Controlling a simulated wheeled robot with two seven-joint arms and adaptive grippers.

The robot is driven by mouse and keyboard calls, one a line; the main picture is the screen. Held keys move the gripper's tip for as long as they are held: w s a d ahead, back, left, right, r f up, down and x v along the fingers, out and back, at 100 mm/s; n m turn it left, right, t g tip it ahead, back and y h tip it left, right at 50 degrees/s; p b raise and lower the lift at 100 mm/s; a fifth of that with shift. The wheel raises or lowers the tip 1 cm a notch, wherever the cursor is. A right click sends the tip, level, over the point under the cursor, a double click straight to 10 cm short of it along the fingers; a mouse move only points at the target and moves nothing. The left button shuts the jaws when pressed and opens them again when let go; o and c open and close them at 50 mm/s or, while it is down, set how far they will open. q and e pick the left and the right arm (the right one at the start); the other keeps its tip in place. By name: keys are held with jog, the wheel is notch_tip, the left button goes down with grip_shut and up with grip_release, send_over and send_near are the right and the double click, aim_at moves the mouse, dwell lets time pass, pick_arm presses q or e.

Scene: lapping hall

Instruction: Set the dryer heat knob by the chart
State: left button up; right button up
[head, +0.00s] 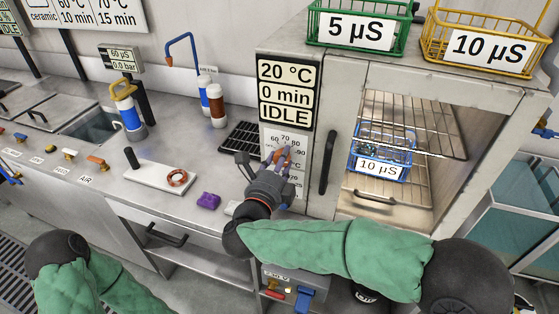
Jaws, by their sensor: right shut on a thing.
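The dryer (460,80) stands at the right with its display (288,92) reading 20 °C, 0 min, IDLE. Below the display is a heat dial plate (299,136) with numbers including 60, 70, 80 and 90. My right gripper (281,157) is at this plate, shut on the heat knob, which its fingers mostly hide. The knob's pointer direction cannot be made out.
The dryer chamber is open to view, with wire racks (412,113) and a blue 10 µS basket (381,168). Green 5 µS (392,42) and yellow 10 µS (456,60) baskets stand on top. A dark handle (327,162) sits beside the dial.

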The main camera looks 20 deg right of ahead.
jog(key=shift+s+d+f+m, duration=0.1)
jog(key=shift+d+f+m, duration=0.15)
jog(key=shift+m, duration=0.25)
jog(key=o, duration=1.1)
jog(key=shift+o, duration=0.2)
jog(key=shift+s+d, duration=0.1)
jog(key=shift+d, duration=0.1)
jog(key=shift+a+r, duration=0.1)
jog(key=shift+a, duration=0.05)
jog(key=v, duration=1.2)
